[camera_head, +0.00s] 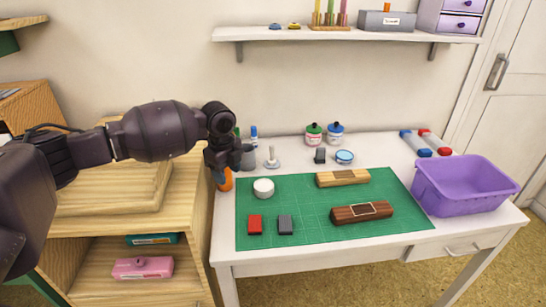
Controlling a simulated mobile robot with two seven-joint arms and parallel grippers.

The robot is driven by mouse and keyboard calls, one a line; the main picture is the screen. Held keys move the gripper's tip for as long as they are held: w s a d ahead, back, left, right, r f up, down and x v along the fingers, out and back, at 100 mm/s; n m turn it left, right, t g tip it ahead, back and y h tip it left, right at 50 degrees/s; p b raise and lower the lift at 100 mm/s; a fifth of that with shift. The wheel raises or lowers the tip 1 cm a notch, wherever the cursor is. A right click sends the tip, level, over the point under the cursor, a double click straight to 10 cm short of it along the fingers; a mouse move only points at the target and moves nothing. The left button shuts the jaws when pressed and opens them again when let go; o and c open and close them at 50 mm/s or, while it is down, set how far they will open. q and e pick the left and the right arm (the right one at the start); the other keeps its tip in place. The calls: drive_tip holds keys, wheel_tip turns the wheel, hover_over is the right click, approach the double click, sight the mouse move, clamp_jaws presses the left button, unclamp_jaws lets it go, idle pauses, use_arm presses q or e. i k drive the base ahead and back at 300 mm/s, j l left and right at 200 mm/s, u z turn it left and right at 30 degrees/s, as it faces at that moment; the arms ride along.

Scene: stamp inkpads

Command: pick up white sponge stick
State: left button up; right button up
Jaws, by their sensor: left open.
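A small pale stick standing on a round base (272,162), which looks like the white sponge stick, is at the back left of the white table, behind the green mat (300,217). My left gripper (224,162) reaches in from the left and hangs over the table's left edge. It is open, left of the stick and apart from it. The gripper partly hides a grey cup (248,160) and an orange item (226,184) beside it. My right gripper is not in view.
A white round pot (263,187), a red pad (255,225), a grey pad (285,225) and two wooden blocks lie on the mat. Two paint jars (314,134) stand behind it. A purple basket (463,190) is at the right. A wooden cabinet stands at the left.

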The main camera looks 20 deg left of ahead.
sight(272, 162)
drive_tip(key=i, duration=0.95)
